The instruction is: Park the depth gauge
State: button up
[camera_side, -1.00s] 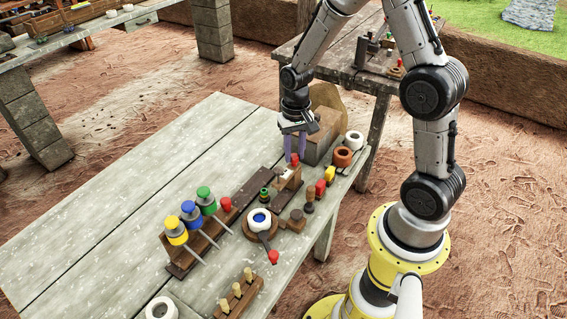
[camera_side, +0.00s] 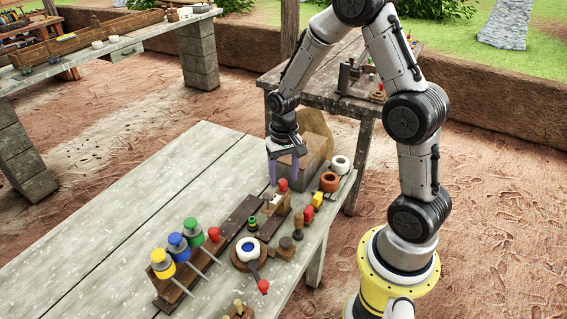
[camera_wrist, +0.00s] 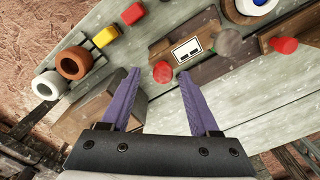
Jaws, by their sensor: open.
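My gripper (camera_side: 283,182) is open and empty, pointing down over the far end of the near table. In the wrist view its purple fingers (camera_wrist: 155,76) stand on either side of a red knob (camera_wrist: 163,72), which also shows in the side view (camera_side: 282,185). I cannot tell whether the knob is level with the fingertips. Beside the knob is a white block with dark marks (camera_wrist: 187,50), on a brown wooden holder (camera_wrist: 210,40). It shows in the side view too (camera_side: 273,201). No part is labelled, so I cannot tell for certain which is the depth gauge.
A wooden rack (camera_side: 172,290) holds yellow-, blue- and green-topped tools with metal spikes. A white ring with a blue centre (camera_side: 249,248) sits nearer. A yellow block (camera_side: 317,199), orange ring (camera_side: 329,181) and white ring (camera_side: 340,163) line the right edge. The table's left side is clear.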

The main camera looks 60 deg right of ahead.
notch_tip(320, 180, up, 14)
jog(key=shift+f, duration=0.2)
dwell(0.4)
jog(key=s+a+r+n+t, duration=0.3)
jog(key=s+a+r, duration=0.35)
jog(key=r, duration=0.25)
jog(key=s+a+f+n+t, duration=0.1)
jog(key=s+a+n, duration=0.1)
jog(key=s, duration=0.3)
jog(key=s+a+f+n+t, duration=0.1)
jog(key=s+n, duration=0.1)
jog(key=s, duration=0.3)
jog(key=shift+s+a+n+t, duration=0.25)
jog(key=shift+a+n+t, duration=0.05)
jog(key=shift+a+n, duration=0.1)
